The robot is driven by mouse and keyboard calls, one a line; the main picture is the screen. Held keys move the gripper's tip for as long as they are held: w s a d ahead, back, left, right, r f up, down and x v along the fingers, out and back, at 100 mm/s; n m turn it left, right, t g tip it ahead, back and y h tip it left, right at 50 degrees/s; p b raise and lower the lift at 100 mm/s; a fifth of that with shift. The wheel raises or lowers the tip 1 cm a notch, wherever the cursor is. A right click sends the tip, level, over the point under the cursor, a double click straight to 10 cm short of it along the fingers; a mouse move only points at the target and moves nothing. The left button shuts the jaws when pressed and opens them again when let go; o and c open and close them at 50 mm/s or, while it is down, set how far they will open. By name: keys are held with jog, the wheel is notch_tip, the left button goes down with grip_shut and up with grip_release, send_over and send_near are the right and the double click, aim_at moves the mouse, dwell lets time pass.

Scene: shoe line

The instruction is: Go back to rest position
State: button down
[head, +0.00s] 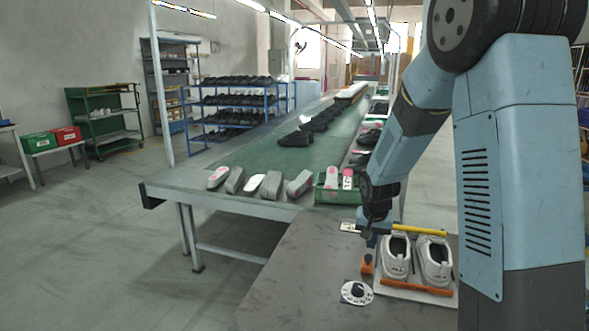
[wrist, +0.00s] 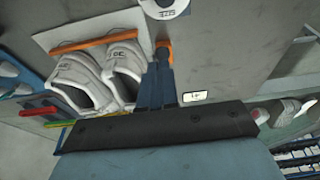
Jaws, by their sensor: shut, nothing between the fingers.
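My gripper (head: 371,241) hangs fingers down over the near grey table, just left of a pair of light grey shoes. In the wrist view my gripper (wrist: 158,72) shows as narrow dark fingers, shut with nothing held. The shoes (head: 434,262) stand side by side on a white board (head: 419,295) with an orange bar along its near edge and a yellow bar behind. The shoes (wrist: 82,82) also show left of the fingers in the wrist view. A small orange piece (head: 367,265) lies below the fingertips; I cannot tell whether they touch it.
A white round dial (head: 357,292) lies at the table's front. A small white label plate (head: 350,227) lies behind my gripper. The green conveyor (head: 270,155) carries shoe parts, dark shoes and a green crate (head: 333,196). The grey table's left part (head: 300,260) is clear.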

dwell(0.3)
jog(key=s+d+r+n+t, duration=0.1)
jog(key=s+r, duration=1)
jog(key=r, duration=0.4)
jog(key=s+r+n+t, duration=0.1)
jog(key=s+r, duration=0.3)
jog(key=s, duration=0.5)
jog(key=s+r+n+t, duration=0.1)
jog(key=s+r, duration=0.3)
jog(key=s, duration=0.4)
jog(key=shift+s+d+n+y, duration=0.15)
jog(key=shift+s+n+y, duration=0.15)
jog(key=shift+s+y, duration=0.1)
